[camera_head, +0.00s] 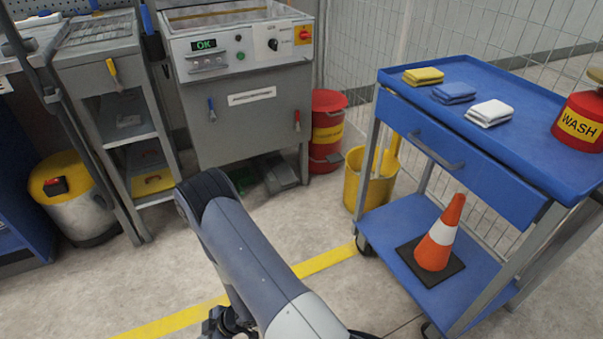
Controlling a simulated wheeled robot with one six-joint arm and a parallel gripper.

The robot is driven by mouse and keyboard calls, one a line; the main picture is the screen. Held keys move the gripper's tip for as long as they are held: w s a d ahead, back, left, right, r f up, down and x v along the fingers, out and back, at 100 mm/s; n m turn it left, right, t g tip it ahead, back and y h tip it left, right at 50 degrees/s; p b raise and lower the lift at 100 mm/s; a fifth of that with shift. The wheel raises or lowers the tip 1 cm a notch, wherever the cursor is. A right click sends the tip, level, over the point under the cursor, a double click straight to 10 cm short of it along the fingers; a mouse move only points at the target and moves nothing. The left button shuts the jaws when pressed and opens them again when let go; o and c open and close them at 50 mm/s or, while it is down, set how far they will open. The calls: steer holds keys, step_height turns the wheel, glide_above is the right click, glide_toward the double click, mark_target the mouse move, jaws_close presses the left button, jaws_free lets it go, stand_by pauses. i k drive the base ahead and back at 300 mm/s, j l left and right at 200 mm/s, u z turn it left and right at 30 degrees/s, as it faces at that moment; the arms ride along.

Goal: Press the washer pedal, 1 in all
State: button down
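The washer (245,115) is a grey cabinet at the back centre, with a lit green OK display on its sloped panel. A dark grey pedal (281,174) lies low on the floor under its front, right of my arm's elbow. A green-topped dark part (241,179) sits just left of the pedal, partly hidden by the elbow. My arm rises from the bottom edge toward the washer. A dark mechanism that looks like my gripper (226,322) shows at the bottom edge, far in front of the pedal. Its fingers cannot be made out.
A blue cart (480,225) with folded cloths, a red WASH can (581,122) and a cone (440,235) stands right. A yellow bucket (369,183) and red drum (327,130) stand right of the washer. A grey shelf stand (105,95) is left. Open floor lies in front.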

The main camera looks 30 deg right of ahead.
mark_target(285, 176)
steer(key=i+z, duration=0.5)
steer(key=i+j+z, duration=0.1)
steer(key=i+z, duration=0.2)
steer(key=z, duration=0.2)
steer(key=i+j+z, duration=0.3)
steer(key=z, duration=0.2)
steer(key=i+j+z, duration=0.6)
steer(key=j+z, duration=0.35)
